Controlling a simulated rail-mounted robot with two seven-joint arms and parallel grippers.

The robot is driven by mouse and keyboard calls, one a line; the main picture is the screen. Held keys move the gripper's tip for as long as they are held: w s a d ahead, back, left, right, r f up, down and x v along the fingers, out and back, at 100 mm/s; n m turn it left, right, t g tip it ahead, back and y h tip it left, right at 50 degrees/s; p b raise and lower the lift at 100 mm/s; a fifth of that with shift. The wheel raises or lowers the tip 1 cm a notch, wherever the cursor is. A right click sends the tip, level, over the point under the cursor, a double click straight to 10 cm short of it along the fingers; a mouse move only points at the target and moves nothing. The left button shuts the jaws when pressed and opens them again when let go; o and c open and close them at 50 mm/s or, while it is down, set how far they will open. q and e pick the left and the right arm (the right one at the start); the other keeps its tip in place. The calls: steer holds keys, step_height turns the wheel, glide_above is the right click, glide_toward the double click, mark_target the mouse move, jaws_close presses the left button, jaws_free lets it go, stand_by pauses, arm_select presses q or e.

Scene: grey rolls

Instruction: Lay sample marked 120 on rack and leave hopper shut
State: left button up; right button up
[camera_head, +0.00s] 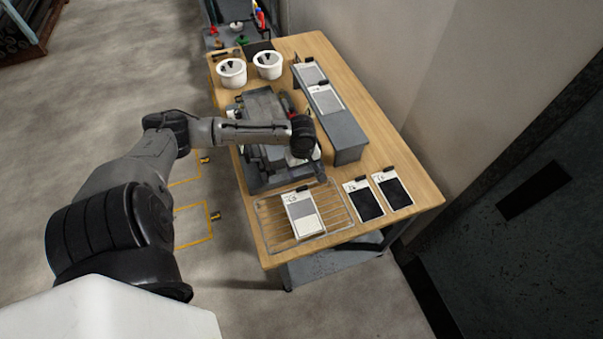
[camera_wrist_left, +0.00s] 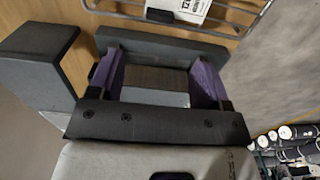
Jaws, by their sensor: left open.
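A white card sample with a grey panel (camera_head: 305,215) lies on the wire rack (camera_head: 264,222) at the table's near end; its printed mark is too small to read. In the left wrist view the rack (camera_wrist_left: 225,27) and part of a marked card (camera_wrist_left: 185,8) show at the top. My left gripper (camera_wrist_left: 155,82) is open, its purple fingers apart, with a grey-brown surface between them. In the head view the left gripper (camera_head: 302,158) hangs over the grey machine (camera_head: 258,180), beside the rack; its fingers are hidden. Whether a hopper lid is shut cannot be told. My right gripper is not in view.
Two dark-panelled cards (camera_head: 366,202) (camera_head: 395,192) lie right of the rack. A grey raised shelf (camera_head: 345,133) bears light cards (camera_head: 325,98). Two white pots (camera_head: 232,74) (camera_head: 268,66) stand at the far end. The wooden table (camera_head: 415,180) is bare along its right edge.

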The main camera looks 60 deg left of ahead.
arm_select(q)
steer(key=s+d+f+m, duration=0.1)
steer(key=s+d+m, duration=0.1)
steer(key=d, duration=0.3)
steer(key=s+d+f+m, duration=0.2)
steer(key=d+m, duration=0.2)
steer(key=d, duration=0.1)
steer(key=s+d+f+m+t+h, duration=0.1)
steer(key=s+d+f+m, duration=0.1)
steer(key=d, duration=0.4)
steer(key=shift+s+f+m, duration=0.15)
steer(key=shift+s+m, duration=0.25)
steer(key=shift+m, duration=0.4)
steer(key=s+d+r+m+t, duration=0.2)
steer(key=s+d+r+m, duration=0.3)
steer(key=s+d+m, duration=0.4)
steer(key=shift+d+r+t+y, duration=0.15)
steer(key=shift+d+t+y, duration=0.15)
steer(key=shift+d+y, duration=0.15)
steer(key=shift+s+r, duration=0.1)
step_height(320, 180, up, 18)
steer(key=p, duration=1.8)
